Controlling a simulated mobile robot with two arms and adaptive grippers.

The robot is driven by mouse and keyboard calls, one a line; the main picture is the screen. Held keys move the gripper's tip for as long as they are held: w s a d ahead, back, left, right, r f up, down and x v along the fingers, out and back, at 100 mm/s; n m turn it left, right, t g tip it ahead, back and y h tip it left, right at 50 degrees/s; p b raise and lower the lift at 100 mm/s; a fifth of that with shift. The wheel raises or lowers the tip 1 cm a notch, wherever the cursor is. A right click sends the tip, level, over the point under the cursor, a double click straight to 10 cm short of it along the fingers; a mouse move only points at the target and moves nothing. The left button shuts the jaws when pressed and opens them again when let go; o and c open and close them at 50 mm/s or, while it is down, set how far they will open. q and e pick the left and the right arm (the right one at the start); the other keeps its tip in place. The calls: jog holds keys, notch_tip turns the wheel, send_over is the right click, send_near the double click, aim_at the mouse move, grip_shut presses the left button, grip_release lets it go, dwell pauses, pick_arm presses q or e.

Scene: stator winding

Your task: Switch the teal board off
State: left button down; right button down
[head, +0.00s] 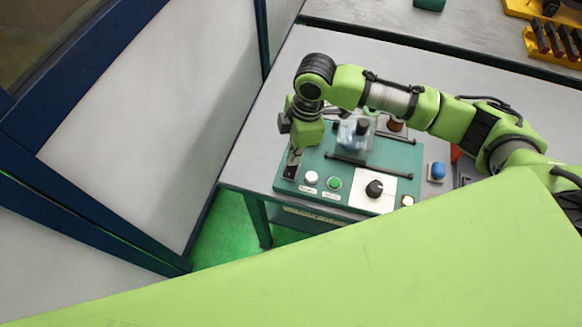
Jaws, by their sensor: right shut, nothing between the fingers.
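The teal board (320,193) lies on the grey table. On its front part are a white round button (311,178), a green button (334,183) and a black knob (374,188) on a white plate. My right arm reaches in from the right, and my right gripper (291,170) points down at the board's left end, left of the white button. It is shut and empty. Whether its tips touch the board I cannot tell. My left gripper is out of view.
A blue button on a pale base (438,171) sits just right of the board. A dark blue frame with pale panels (120,150) stands on the left. Yellow holders (550,30) lie at the back right. The table left of the board is narrow.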

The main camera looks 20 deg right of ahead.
jog(key=shift+f, duration=0.7)
dwell(0.3)
notch_tip(320, 180, up, 7)
jog(key=p, duration=0.8)
jog(key=shift+r, duration=0.1)
dwell(0.4)
